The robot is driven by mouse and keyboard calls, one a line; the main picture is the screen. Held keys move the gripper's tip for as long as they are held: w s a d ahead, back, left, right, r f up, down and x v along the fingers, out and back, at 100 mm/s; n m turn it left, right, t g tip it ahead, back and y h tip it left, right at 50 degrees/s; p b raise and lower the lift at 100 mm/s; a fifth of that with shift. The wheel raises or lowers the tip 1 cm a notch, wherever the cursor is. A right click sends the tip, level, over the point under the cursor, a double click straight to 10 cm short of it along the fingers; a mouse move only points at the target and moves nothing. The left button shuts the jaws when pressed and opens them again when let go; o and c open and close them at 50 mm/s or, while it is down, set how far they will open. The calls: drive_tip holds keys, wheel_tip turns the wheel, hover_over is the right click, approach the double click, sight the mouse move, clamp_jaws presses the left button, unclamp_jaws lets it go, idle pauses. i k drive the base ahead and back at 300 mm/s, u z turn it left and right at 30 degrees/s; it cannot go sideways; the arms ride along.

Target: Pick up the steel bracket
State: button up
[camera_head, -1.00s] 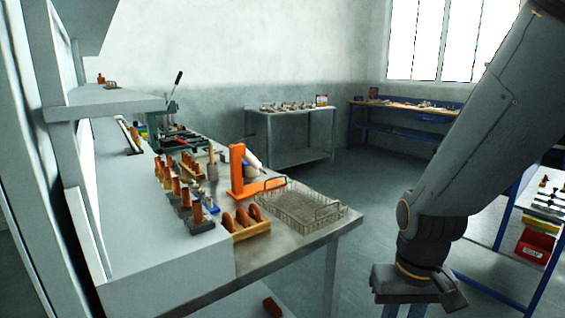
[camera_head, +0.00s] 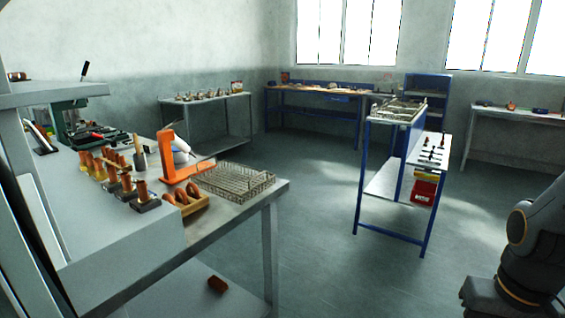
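I cannot make out a steel bracket for certain. Several small dark metal parts (camera_head: 430,150) lie on the white top of a blue-framed stand (camera_head: 361,200) right of centre, too small to tell apart. My dark arm (camera_head: 532,245) shows at the lower right, cut off by the picture edge. The fingers of my gripper are not in view, so I cannot see whether it holds anything.
At left, a metal workbench (camera_head: 235,215) carries an orange stand (camera_head: 170,158), a wire basket (camera_head: 262,186) and several wooden-handled tools. A red bin (camera_head: 424,192) hangs on the blue-framed stand. Benches line the far walls. Open floor (camera_head: 315,255) lies in the middle.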

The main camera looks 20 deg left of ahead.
sight(147, 151)
drive_tip(key=u, duration=0.2)
drive_tip(key=i, duration=1.5)
drive_tip(key=u, duration=0.55)
drive_tip(key=i, duration=1.95)
drive_tip(key=u, duration=0.75)
drive_tip(key=i, duration=1.15)
drive_tip(key=u, duration=1.3)
drive_tip(key=i, duration=1.55)
drive_tip(key=u, duration=0.75)
